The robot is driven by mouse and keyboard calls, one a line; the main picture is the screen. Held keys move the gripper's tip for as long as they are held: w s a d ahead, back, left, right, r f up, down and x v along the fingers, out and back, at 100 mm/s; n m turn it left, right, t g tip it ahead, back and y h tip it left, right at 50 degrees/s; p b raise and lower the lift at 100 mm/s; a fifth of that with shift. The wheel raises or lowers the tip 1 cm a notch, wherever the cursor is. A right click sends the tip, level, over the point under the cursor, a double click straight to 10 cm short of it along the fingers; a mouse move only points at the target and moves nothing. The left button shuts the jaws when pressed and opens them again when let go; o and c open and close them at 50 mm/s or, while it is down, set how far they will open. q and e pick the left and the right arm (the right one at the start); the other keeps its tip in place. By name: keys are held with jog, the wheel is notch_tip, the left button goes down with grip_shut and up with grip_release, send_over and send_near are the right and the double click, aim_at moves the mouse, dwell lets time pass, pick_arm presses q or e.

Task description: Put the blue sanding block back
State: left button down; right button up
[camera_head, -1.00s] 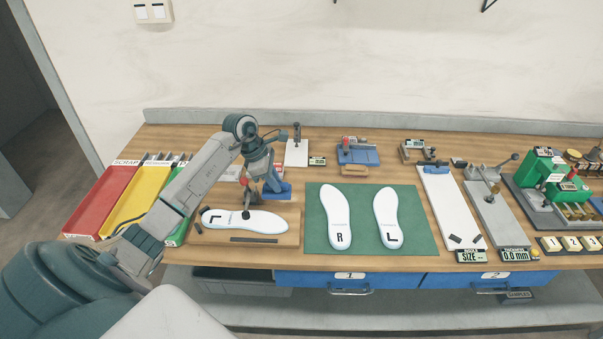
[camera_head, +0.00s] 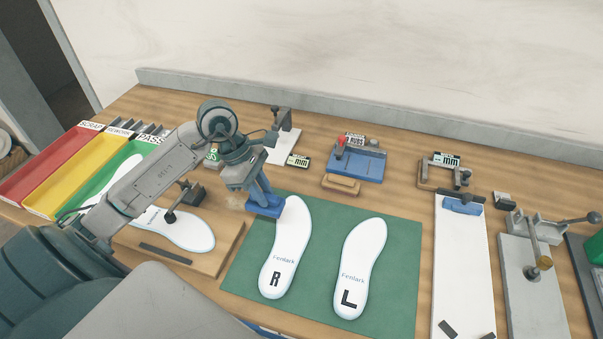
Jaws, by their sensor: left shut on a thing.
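My left gripper (camera_head: 262,195) is shut on the blue sanding block (camera_head: 265,208). It holds the block by the upper left corner of the green mat (camera_head: 400,250), beside the top of the R insole (camera_head: 287,245); I cannot tell how high above the surface it is. A blue tray (camera_head: 358,162) with a red-topped part and a small label stands further back to the right. A tan block (camera_head: 341,184) lies just in front of that tray. My right gripper is not in view.
The L insole (camera_head: 360,265) lies on the mat. Another insole (camera_head: 185,228) is under a clamp on a wooden board at left. A white measuring board (camera_head: 463,270) stands at right. Red, yellow and green trays sit far left.

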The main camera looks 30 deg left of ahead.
pick_arm(q)
jog(key=shift+d+f, duration=0.1)
jog(key=shift+f, duration=0.05)
jog(key=shift+w, duration=0.1)
jog(key=w+a+p, duration=0.1)
jog(key=w+p, duration=0.1)
jog(key=w, duration=0.3)
jog(key=w+p, duration=0.2)
jog(key=w, duration=0.2)
jog(key=w+a+f+p, duration=0.1)
jog(key=w, duration=0.4)
jog(key=shift+w+a+p, duration=0.35)
jog(key=shift+p, duration=0.05)
jog(key=shift+w+f, duration=0.15)
jog(key=shift+f, duration=0.15)
jog(key=shift+f+p, duration=0.4)
jog(key=shift+p, duration=0.25)
notch_tip(320, 180, down, 2)
jog(key=shift+f+p, duration=0.1)
jog(key=shift+p, duration=0.45)
jog(key=shift+f+b, duration=0.25)
jog(key=shift+b, duration=0.1)
jog(key=c, duration=1.3)
grip_release()
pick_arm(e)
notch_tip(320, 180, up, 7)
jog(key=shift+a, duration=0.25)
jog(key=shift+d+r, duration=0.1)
